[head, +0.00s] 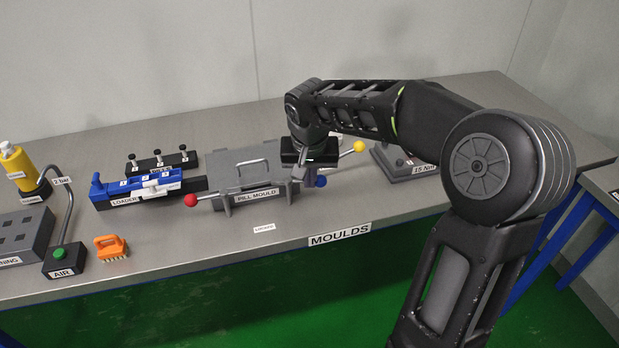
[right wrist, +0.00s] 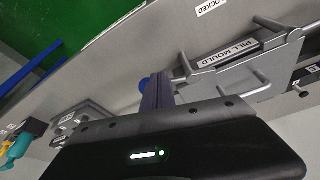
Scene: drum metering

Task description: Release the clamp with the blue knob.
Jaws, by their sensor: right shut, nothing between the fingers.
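The blue knob (head: 321,181) shows at the right front of the grey pill mould (head: 228,181), close beside the fingers of my right gripper (head: 308,179). My right gripper points down at the mould's right end, shut and empty. In the right wrist view the blue knob (right wrist: 145,84) is partly hidden behind the shut fingers (right wrist: 158,92). I cannot tell whether the fingers touch it. The clamp's arm is mostly hidden by the gripper. A red knob (head: 190,199) is on a lever at the mould's left, and a yellow knob (head: 359,146) on a lever at its right.
The blue loader (head: 110,190) and a numbered black block with several pegs (head: 150,163) stand left of the mould. A grey block labelled 15 Nm (head: 385,160) stands to the right. An orange brush (head: 111,247) and the AIR button box (head: 66,264) are at the front left.

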